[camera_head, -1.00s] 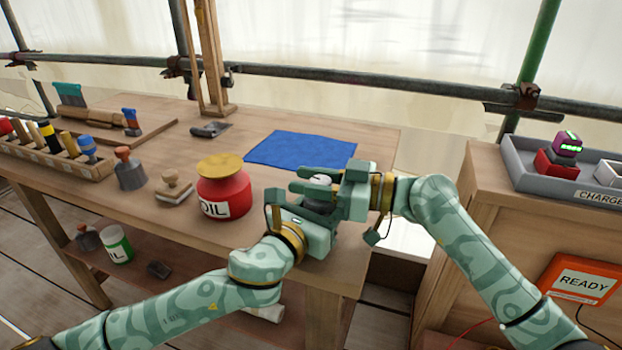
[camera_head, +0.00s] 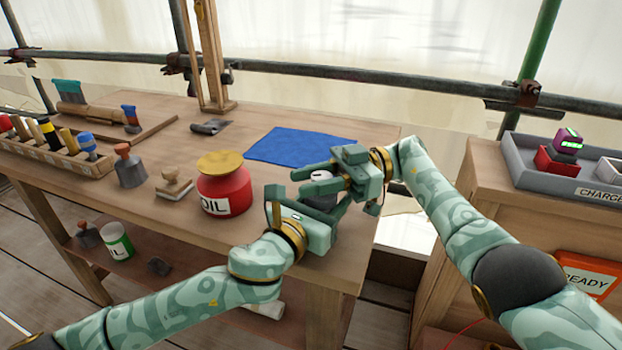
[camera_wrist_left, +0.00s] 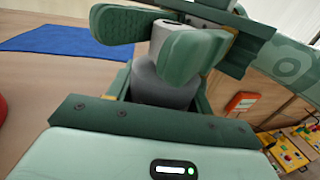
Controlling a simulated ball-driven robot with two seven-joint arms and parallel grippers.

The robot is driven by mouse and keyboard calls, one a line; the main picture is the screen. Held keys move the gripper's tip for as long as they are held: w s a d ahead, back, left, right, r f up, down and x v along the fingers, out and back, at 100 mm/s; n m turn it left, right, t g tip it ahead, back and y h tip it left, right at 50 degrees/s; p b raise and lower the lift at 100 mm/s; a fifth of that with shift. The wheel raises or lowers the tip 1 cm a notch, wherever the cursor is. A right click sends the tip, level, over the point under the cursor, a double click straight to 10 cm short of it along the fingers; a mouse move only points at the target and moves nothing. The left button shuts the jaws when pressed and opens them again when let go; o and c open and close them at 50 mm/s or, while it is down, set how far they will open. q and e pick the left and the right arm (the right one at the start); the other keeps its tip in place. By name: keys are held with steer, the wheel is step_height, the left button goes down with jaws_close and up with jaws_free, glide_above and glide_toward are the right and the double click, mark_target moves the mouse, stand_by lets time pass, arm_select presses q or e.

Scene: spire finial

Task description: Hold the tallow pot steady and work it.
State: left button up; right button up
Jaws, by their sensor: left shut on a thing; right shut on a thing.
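The tallow pot (camera_head: 321,202) is a small grey pot with a paler top, upright near the right front of the bench. It is partly hidden by both grippers. In the left wrist view its grey body (camera_wrist_left: 160,86) and pale top (camera_wrist_left: 178,38) show. My left gripper (camera_head: 308,208) is shut on the pot's body, low down. My right gripper (camera_head: 315,178) comes in from the right above it, its fingers shut around the pale top. Whether the top is a separate lid I cannot tell.
A red OIL jar (camera_head: 226,190) stands just left of my left gripper. A blue cloth (camera_head: 300,147) lies flat behind. A wooden stamp (camera_head: 174,186) and a tool rack (camera_head: 60,152) are farther left. A charger tray (camera_head: 540,173) stands on the right-hand cabinet.

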steer(key=shift+s+f, duration=0.15)
steer(key=shift+s, duration=0.05)
stand_by(0.3)
steer(key=o, duration=1)
step_height(320, 180, up, 10)
steer(key=shift+r, duration=0.1)
